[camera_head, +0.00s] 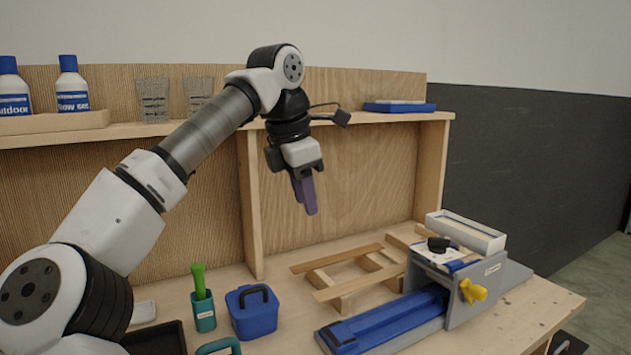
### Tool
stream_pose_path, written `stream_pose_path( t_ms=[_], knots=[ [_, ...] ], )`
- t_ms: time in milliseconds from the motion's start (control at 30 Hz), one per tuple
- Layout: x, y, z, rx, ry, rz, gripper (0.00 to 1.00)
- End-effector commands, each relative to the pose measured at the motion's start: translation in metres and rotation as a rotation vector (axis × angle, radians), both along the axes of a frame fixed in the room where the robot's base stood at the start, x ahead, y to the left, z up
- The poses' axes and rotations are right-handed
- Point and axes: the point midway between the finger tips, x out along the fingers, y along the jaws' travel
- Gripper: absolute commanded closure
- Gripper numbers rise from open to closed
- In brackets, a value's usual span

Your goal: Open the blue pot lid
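The blue pot (252,318) stands on the workbench in the lower middle of the head view. It is a squarish blue vessel, and a dark arched handle (253,291) sits on its top. The lid appears to be on it, but I cannot make out the seam clearly. My gripper (310,211) hangs in the air above the bench, up and to the right of the pot and well apart from it. Its purple fingers point down and overlap in this view, so the gap between them cannot be judged. Nothing shows between or below the fingers.
A teal cup (204,314) with a green-handled item stands just left of the pot. A black tray (153,339) lies at lower left. A wooden frame (345,280) and a blue-grey machine with a yellow knob (473,291) fill the right. A shelf (130,131) runs behind.

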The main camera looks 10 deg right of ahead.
Motion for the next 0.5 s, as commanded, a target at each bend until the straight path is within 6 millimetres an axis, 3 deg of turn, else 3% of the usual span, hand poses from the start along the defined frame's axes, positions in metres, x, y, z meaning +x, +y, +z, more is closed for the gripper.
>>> stream_pose_path(
  t_ms=[200, 500],
  knots=[
    [-0.014, -0.02, 0.016, -0.052, 0.009, -0.037, 0.67],
    [-0.018, -0.025, 0.02, -0.066, 0.013, -0.047, 0.67]
  ],
)
